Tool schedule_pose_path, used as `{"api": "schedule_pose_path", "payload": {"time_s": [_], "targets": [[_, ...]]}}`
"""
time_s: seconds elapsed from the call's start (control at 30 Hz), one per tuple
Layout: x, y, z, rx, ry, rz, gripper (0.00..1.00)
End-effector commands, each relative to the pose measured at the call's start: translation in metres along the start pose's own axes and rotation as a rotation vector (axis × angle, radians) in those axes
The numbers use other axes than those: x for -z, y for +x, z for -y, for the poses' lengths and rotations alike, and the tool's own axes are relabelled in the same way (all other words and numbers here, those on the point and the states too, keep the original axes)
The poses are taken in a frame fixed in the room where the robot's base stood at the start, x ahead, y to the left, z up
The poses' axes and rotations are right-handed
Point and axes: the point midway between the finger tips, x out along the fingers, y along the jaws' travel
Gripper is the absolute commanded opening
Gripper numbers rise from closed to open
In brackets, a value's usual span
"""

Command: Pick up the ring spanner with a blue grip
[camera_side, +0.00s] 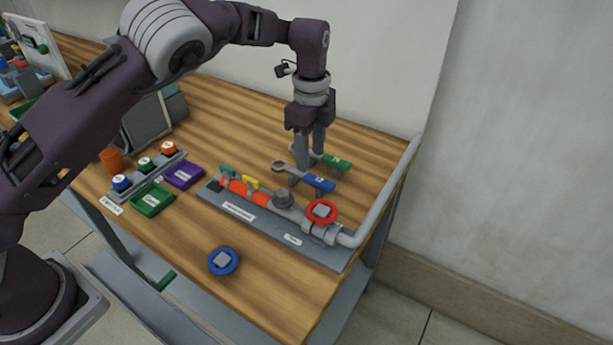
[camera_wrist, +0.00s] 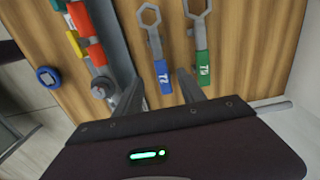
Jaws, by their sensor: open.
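The ring spanner with a blue grip (camera_side: 319,183) rests on small grey supports above the bench, its grey ring head to the left. In the wrist view its blue grip (camera_wrist: 161,76) carries white lettering and its head is a closed hexagonal ring. My gripper (camera_side: 310,161) points down over the two spanners, open and empty. In the wrist view my gripper (camera_wrist: 158,82) has one finger on each side of the blue grip, the right one between the blue and green grips. Whether the fingers touch the spanner or are level with it I cannot tell.
A spanner with a green grip (camera_side: 337,162) lies close behind the blue one. In front is a pipe assembly with a red handwheel (camera_side: 321,211) on a grey plate. A grey pipe (camera_side: 390,195) runs along the right edge. A blue handwheel (camera_side: 223,261) lies at the front.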

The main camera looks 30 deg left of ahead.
Motion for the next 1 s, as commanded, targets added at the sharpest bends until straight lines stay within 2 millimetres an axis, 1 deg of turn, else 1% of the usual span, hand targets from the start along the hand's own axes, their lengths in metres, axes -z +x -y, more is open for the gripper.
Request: {"api": "schedule_pose_path", "payload": {"time_s": [0.2, 0.3, 0.4, 0.57, 0.6, 0.77, 0.8, 1.0], "targets": [[-0.002, 0.040, 0.002, -0.003, -0.004, 0.004, 0.47], [-0.001, 0.054, 0.002, -0.001, -0.004, 0.001, 0.47], [-0.001, 0.059, 0.003, 0.002, -0.004, 0.001, 0.47], [-0.001, 0.059, 0.003, 0.002, -0.005, 0.000, 0.47], [-0.001, 0.058, 0.003, 0.002, -0.005, 0.000, 0.39], [-0.001, 0.058, 0.003, 0.002, -0.006, 0.000, 0.08], [-0.001, 0.058, 0.003, 0.002, -0.006, 0.000, 0.00], [-0.001, 0.058, 0.003, 0.002, -0.006, 0.000, 0.00]]}}
